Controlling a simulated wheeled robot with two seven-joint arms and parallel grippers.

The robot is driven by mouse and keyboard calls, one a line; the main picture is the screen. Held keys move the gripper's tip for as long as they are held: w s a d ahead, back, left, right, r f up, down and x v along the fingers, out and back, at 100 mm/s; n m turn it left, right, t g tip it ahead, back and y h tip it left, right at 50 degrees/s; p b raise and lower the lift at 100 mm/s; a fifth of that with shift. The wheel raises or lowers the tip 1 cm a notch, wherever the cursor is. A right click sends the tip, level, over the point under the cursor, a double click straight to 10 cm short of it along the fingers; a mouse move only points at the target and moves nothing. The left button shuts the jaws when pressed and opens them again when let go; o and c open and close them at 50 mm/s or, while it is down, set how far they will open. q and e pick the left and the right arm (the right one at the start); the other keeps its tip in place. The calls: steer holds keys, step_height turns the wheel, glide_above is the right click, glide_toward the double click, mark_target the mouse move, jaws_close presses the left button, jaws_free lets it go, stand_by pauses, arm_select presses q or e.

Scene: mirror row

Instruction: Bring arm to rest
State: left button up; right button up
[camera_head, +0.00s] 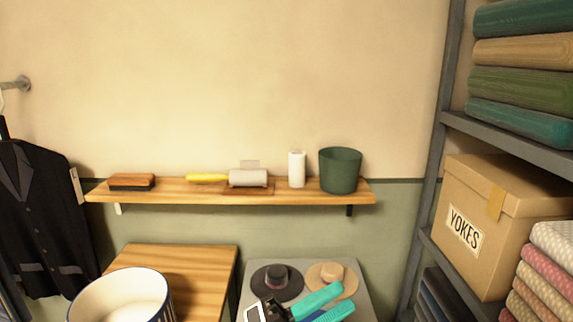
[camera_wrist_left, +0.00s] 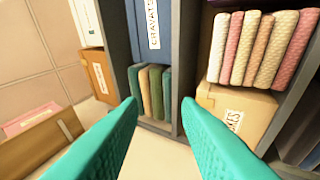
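My left gripper (camera_head: 346,298) is at the bottom of the head view, in front of the grey table with the hats. Its two teal fingers point to the right. In the left wrist view the gripper (camera_wrist_left: 160,108) has its fingers apart, with only floor and shelving visible between them, so it is open and empty. My right gripper shows in neither view.
A wooden wall shelf (camera_head: 220,197) holds a brush, a lint roller, a white cylinder and a green bin (camera_head: 340,171). Two hats lie on the grey table (camera_head: 354,272). A yokes box (camera_head: 484,215) sits in the right rack. A white tub (camera_head: 120,299) is lower left.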

arm_select(q)
steer(key=w+a+f+n+t+y, duration=0.3)
steer(key=a+n+t+y, duration=0.5)
steer(key=n, duration=0.3)
steer(key=w+a+f+n+t+y, duration=0.3)
steer(key=a+n+t+y, duration=0.3)
steer(key=a+n+y, duration=0.4)
steer(key=s+a+f+n+g+y, duration=0.1)
steer(key=a+f+n+g+y, duration=0.4)
steer(key=f, duration=0.5)
steer(key=s+a+f+n+g, duration=0.2)
steer(key=s+f+g, duration=0.4)
steer(key=s+f, duration=0.4)
steer(key=s+a+f+n+g, duration=0.2)
steer(key=s+f+g, duration=0.45)
steer(key=s, duration=0.55)
step_height(320, 180, down, 27)
steer(key=s+g, duration=0.1)
steer(key=s+a+f+g, duration=0.1)
steer(key=s+a+f, duration=0.1)
steer(key=s+f, duration=1.3)
steer(key=shift+s+a+f+m, duration=0.2)
steer(key=shift+s+m, duration=0.2)
steer(key=shift+s, duration=0.2)
